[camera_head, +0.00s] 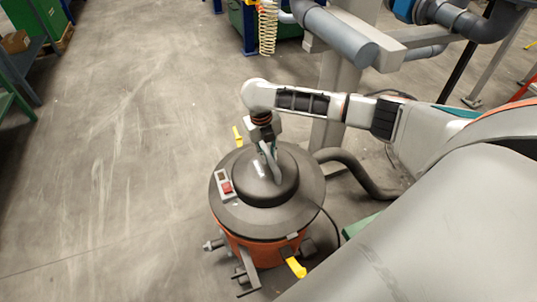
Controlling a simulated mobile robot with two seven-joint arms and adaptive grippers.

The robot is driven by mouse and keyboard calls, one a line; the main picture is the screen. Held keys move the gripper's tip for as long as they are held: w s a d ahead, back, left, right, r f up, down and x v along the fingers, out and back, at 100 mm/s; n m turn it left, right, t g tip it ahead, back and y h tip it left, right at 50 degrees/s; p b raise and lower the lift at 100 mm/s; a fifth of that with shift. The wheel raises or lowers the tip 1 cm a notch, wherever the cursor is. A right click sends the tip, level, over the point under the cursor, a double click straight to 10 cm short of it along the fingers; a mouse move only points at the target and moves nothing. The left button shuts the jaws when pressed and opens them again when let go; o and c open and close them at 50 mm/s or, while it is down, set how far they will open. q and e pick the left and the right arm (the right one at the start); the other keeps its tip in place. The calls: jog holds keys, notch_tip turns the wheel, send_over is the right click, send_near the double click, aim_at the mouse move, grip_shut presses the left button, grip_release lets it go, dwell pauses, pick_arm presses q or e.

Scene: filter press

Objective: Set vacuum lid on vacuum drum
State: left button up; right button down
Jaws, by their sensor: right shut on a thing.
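The vacuum lid (240,218) is a dark grey, round, domed cover with a red switch on a light plate at its left side. It sits over the orange vacuum drum (258,250), whose wall shows below the rim; whether the lid is fully seated cannot be told. My right gripper (271,176) reaches down onto the top of the dome and is shut on the lid, with its fingertips partly hard to make out. Yellow latches (296,268) show at the front right and at the back left of the drum. My left gripper is not in view.
A dark hose (362,178) curves from the lid's right side past a grey post (331,110). Large grey pipes (340,35) run overhead at the back. Green shelving (12,85) stands at far left. The floor left of the drum is clear.

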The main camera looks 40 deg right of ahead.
jog(key=shift+w+a+r+y, duration=0.2)
jog(key=shift+a+y, duration=0.1)
jog(key=shift+a, duration=0.3)
jog(key=shift+d, duration=0.3)
dwell(0.6)
jog(key=shift+d+p, duration=0.3)
dwell(0.4)
jog(key=shift+f, duration=0.25)
jog(key=shift+f+b, duration=0.35)
jog(key=shift+f, duration=0.85)
